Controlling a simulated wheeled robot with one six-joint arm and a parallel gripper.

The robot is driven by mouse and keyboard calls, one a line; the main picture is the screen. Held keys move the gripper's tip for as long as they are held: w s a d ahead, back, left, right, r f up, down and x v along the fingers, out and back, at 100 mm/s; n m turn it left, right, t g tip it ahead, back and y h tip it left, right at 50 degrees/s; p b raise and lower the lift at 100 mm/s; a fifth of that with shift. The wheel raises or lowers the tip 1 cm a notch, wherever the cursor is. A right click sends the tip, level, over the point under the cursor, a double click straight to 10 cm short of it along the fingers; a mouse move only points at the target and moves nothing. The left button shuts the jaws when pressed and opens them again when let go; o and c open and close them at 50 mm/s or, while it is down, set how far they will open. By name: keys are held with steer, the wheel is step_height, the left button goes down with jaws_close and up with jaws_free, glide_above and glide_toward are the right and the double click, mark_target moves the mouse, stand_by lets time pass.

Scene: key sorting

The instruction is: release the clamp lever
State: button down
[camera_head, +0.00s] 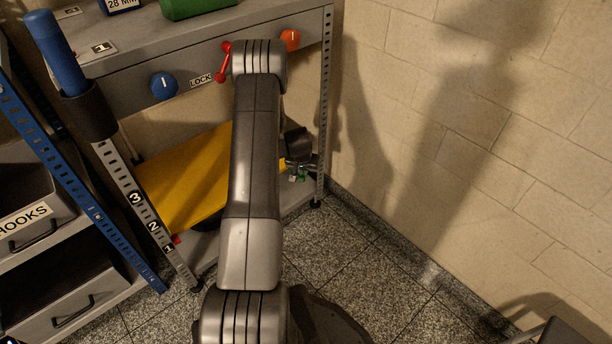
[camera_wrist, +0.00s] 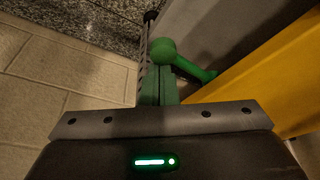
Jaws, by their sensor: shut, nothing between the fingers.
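A green lever (camera_wrist: 190,65) with a round ball knob (camera_wrist: 163,50) shows in the wrist view, beside the grey and yellow surfaces. My gripper (camera_wrist: 159,75) is shut and empty, its fingertips at the ball knob; I cannot tell whether they touch it. In the head view my gripper (camera_head: 301,168) is low by the right leg of the metal rack, partly hidden by my arm, with a bit of green at its tips.
A yellow panel (camera_head: 185,185) lies slanted on the rack's lower level, left of my arm. A blue knob (camera_head: 164,85) and an orange knob (camera_head: 290,39) are on the beam. The brick wall (camera_head: 480,120) is close on the right. Drawers (camera_head: 35,225) stand at left.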

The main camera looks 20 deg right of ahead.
steer(key=shift+s+a+f, duration=0.1)
steer(key=shift+a+f, duration=0.1)
steer(key=shift+a, duration=0.05)
steer(key=shift+r, duration=0.2)
steer(key=shift+s+a+f+b, duration=0.2)
steer(key=shift+s+b, duration=0.25)
steer(key=shift+b, duration=0.3)
steer(key=shift+s+a+r, duration=0.15)
steer(key=shift+s+a, duration=0.05)
steer(key=shift+r, duration=0.2)
